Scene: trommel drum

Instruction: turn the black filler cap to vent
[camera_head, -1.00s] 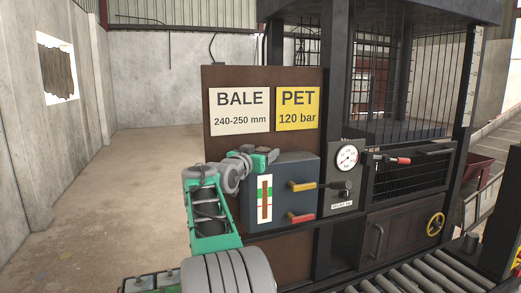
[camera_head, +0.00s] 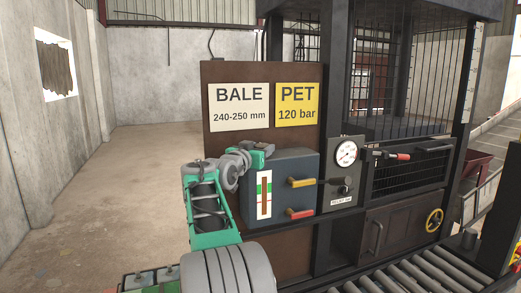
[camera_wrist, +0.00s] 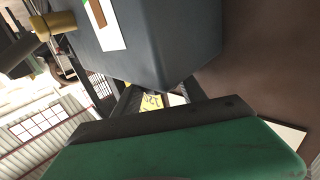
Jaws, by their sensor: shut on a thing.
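My gripper (camera_head: 262,150) is at the top left edge of a dark blue-grey tank (camera_head: 279,165), with its wrist reaching in from the left. In the wrist view, its green body and two dark fingers (camera_wrist: 158,92) point at the tank (camera_wrist: 165,40), which covers the fingertips. The black filler cap does not show in either view; it is hidden by the gripper and the tank. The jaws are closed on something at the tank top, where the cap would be. How far the cap is turned cannot be seen.
The tank's front has a sight gauge (camera_head: 264,195), a yellow-handled lever (camera_head: 301,183) and a red-handled lever (camera_head: 300,214). A pressure gauge (camera_head: 346,153) is to the right. A brown panel (camera_head: 230,150) with two signs stands behind. Open floor (camera_head: 130,190) lies left.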

